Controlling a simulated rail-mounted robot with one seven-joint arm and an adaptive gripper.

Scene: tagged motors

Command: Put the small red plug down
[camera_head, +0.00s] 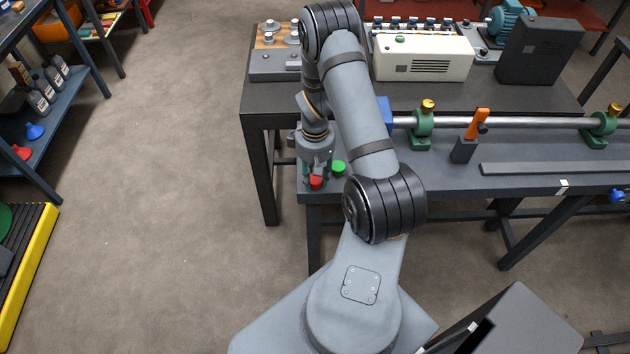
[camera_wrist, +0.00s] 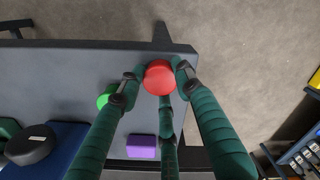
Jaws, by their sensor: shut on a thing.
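The small red plug (camera_head: 316,183) is round with a flat top and is held at the lower end of my gripper (camera_head: 316,176). In the wrist view, the red plug (camera_wrist: 159,77) sits between the fingertips of my gripper (camera_wrist: 157,82), which are closed around it. The plug shows over the corner of the dark grey bench top (camera_wrist: 75,75), close to the bench edge. I cannot tell whether its underside touches the surface. The fingers cover part of its sides.
A green round piece (camera_head: 338,168) lies close beside the plug; a purple block (camera_wrist: 141,146) and a black round part (camera_wrist: 30,145) are nearby in the wrist view. A long steel shaft (camera_head: 540,122) on green supports runs along the bench. Bare bench top shows left of the plug in the wrist view.

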